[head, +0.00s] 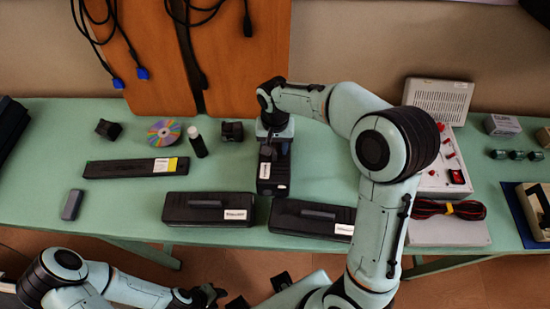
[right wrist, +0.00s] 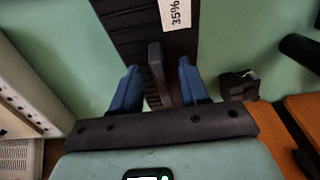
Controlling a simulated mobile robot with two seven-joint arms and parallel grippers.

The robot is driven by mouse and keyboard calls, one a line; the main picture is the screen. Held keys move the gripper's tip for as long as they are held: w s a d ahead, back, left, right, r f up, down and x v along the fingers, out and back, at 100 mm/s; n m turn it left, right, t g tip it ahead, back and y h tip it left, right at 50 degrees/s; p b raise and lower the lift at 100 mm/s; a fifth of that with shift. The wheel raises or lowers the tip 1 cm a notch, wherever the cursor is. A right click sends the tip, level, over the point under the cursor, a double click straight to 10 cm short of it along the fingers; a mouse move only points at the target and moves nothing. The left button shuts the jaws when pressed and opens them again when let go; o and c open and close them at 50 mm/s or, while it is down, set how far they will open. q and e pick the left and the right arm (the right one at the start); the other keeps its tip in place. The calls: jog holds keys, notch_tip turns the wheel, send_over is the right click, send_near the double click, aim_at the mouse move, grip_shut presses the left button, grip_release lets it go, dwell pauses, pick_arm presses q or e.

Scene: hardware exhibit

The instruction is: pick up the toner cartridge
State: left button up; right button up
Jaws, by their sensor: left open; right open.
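Several black cartridge-like cases lie on the green table; I cannot tell for certain which the task means. In the right wrist view, this ribbed cartridge (right wrist: 128,28) has a raised grey handle. The blue fingers of my right gripper (right wrist: 157,88) are open, one on each side of the handle, with gaps visible. Contact is not visible. My left gripper (head: 224,297) is open and empty at the bottom, in front of the table.
Two black cases, one at left (head: 190,208) and one at right (head: 300,217), lie close in front. A long black cartridge (head: 125,168), a grey block (head: 72,204), a disc (head: 164,132) and a dark bottle (head: 198,145) lie left. A white power unit (head: 438,180) stands right.

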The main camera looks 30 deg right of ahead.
grip_shut()
dwell(1.4)
